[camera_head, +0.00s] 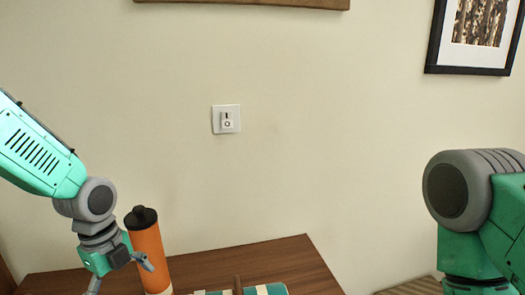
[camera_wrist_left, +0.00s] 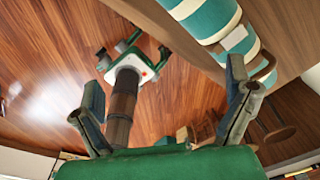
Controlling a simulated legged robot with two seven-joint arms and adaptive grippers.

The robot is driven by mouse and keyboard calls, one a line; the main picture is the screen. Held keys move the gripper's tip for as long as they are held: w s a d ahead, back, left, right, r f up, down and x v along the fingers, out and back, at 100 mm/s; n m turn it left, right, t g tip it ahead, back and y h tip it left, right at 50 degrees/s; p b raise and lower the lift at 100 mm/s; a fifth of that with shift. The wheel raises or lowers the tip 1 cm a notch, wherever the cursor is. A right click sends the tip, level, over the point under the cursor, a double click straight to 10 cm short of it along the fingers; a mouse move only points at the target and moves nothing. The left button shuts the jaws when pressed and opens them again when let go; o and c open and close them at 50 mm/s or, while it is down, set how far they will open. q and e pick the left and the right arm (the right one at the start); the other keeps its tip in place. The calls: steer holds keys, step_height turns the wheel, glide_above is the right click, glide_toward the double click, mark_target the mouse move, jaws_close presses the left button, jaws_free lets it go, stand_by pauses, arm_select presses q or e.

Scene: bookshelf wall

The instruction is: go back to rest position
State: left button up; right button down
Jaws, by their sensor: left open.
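My left gripper (camera_head: 120,274) is at the lower left of the head view, its fingers apart and pointing down, cut by the bottom edge. It is beside the orange bottle with a black cap (camera_head: 148,250), which stands upright. In the left wrist view the two fingers of my left gripper (camera_wrist_left: 165,95) are spread wide with nothing held between them. My right arm shows at the right edge of the head view, bent; its gripper is out of the picture.
A wooden surface (camera_head: 215,262) lies below. A teal-and-white striped object (camera_head: 268,290) is at its front; a similar one shows in the left wrist view (camera_wrist_left: 212,20). A switch (camera_head: 226,119) and a framed picture (camera_head: 477,35) are on the wall.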

arm_select(q)
steer(key=s+d+f+n, duration=0.2)
steer(key=s+f+n, duration=0.95)
steer(key=f, duration=0.45)
steer(key=s+a+f+n, duration=0.2)
steer(key=s+f+n, duration=0.1)
steer(key=s+n, duration=0.4)
steer(key=s+a+f+n, duration=0.2)
steer(key=s+f+n, duration=0.2)
steer(key=s, duration=0.5)
step_height(320, 180, down, 13)
steer(key=w+d+y+b, duration=0.1)
steer(key=w+b, duration=0.1)
steer(key=b, duration=1.1)
steer(key=shift+d+t+b, duration=0.15)
steer(key=shift+t+b, duration=0.25)
